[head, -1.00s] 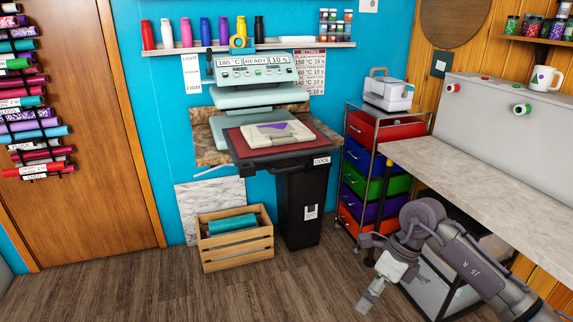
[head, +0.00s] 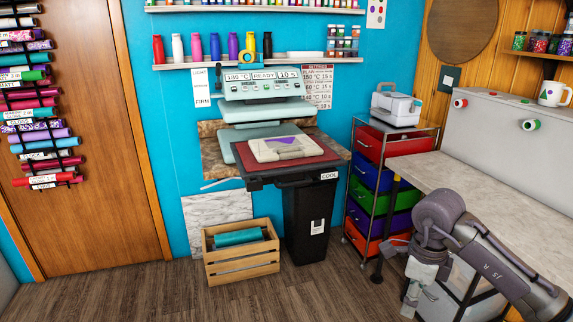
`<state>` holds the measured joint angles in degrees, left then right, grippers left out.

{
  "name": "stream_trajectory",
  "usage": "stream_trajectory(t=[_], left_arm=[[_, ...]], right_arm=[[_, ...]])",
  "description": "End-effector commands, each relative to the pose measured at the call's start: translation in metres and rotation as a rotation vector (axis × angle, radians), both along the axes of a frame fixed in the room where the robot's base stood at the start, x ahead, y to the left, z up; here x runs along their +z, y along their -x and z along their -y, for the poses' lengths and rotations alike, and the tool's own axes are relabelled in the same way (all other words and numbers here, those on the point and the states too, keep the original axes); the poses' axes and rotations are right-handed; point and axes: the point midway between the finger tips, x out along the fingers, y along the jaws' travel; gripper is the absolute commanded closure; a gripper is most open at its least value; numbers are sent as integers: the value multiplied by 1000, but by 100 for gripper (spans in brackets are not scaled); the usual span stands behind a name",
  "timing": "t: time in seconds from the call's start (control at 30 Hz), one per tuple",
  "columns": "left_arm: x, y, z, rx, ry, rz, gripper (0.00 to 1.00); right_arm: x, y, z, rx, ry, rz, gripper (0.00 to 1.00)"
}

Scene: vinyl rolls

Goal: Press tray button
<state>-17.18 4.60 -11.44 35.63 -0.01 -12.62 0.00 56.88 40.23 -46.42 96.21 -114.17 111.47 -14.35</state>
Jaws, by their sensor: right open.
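The heat press (head: 266,112) stands against the blue wall, its upper plate raised above the lower part. Its control panel (head: 265,88) shows 180 °C, READY and 10 s, with a row of small buttons, one green; I cannot read their labels. The tray (head: 325,160) with a red pad sticks out at the front, and a folded cream item (head: 268,152) with a purple patch lies on it. A COOL label (head: 329,176) is on the tray's front corner. My right gripper (head: 411,305) is open, low at the bottom right, well away from the press. My left gripper is not in view.
A black bin (head: 308,225) stands under the tray, with a wooden crate (head: 240,268) at its left. A drawer cart (head: 375,180) with coloured drawers and the worktop (head: 465,180) are at the right. Open floor (head: 160,295) lies in front of the door.

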Motion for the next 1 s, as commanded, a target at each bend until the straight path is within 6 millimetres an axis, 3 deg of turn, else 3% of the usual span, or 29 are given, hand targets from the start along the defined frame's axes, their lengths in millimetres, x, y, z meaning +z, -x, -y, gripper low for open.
stream_trajectory(t=[0.03,0.27,1.0], left_arm=[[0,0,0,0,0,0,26],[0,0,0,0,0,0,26],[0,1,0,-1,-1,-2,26]], right_arm=[[0,0,0,0,0,0,62],[0,0,0,0,-1,-1,100],[0,0,0,0,-1,-1,100]])
